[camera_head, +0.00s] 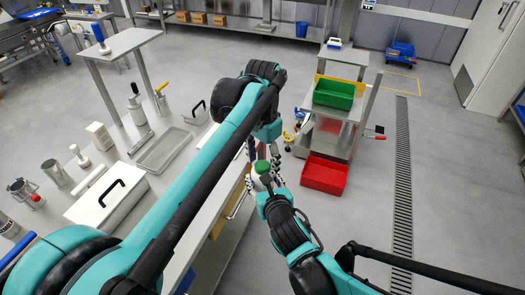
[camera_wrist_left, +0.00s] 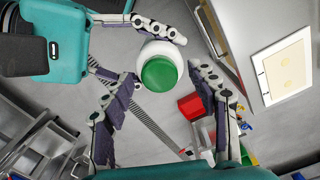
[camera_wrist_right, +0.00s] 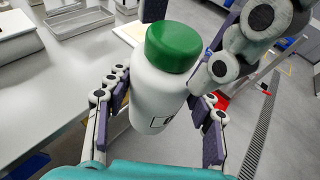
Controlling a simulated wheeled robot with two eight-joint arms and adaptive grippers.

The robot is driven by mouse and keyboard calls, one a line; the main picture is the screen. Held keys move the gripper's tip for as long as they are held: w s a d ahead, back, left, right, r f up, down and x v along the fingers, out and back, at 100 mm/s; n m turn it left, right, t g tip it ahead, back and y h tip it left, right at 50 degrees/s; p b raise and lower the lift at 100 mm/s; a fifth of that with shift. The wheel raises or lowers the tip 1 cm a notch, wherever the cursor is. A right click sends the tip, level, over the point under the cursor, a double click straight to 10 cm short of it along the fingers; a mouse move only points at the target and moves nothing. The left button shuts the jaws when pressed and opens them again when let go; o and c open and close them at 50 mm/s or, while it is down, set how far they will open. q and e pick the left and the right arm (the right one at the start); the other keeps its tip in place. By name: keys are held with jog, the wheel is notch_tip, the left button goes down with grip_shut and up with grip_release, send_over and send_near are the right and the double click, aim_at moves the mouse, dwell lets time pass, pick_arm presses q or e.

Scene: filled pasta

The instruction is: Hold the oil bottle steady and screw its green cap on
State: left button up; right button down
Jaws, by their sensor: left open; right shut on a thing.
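The oil bottle is a white bottle (camera_wrist_right: 158,100), held off the table and slightly tilted in the right wrist view. Its green cap (camera_wrist_right: 174,46) sits on the bottle's top; how tightly it is threaded cannot be told. The cap also shows in the head view (camera_head: 262,167) and, from above, in the left wrist view (camera_wrist_left: 159,74). My right gripper (camera_wrist_right: 158,125) is shut on the bottle's body, with fingers on both sides. My left gripper (camera_wrist_left: 160,108) is open near the cap, its fingers apart and not closed on it. The bottle is mostly hidden in the head view.
The work table on the left carries a white lidded box (camera_head: 107,205), a metal tray (camera_head: 163,150), a pump bottle (camera_head: 136,104) and several utensils. A cart with a green bin (camera_head: 334,93) and a red bin (camera_head: 324,175) stands beyond my grippers. Open floor lies to the right.

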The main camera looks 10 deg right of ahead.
pick_arm(q)
notch_tip(320, 180, up, 12)
jog(key=shift+f, duration=0.25)
jog(key=shift+a, duration=0.1)
dwell(0.5)
jog(key=s+a+f+n+t, duration=0.2)
jog(key=a+f+n, duration=0.1)
jog(key=a, duration=0.4)
jog(key=s+a+f+n+t, duration=0.15)
jog(key=a+f, duration=0.25)
jog(key=a, duration=0.4)
jog(key=s+a+f+n+t, duration=0.2)
jog(key=s+a+f+n, duration=0.1)
jog(key=s+a+f, duration=0.2)
jog(key=s+a+f+n+t, duration=0.1)
jog(key=s+a+f+n, duration=0.2)
jog(key=f, duration=0.6)
jog(key=s+a, duration=0.2)
jog(key=shift+s+a+t, duration=0.25)
jog(key=shift+s+t, duration=0.1)
jog(key=shift+s, duration=0.05)
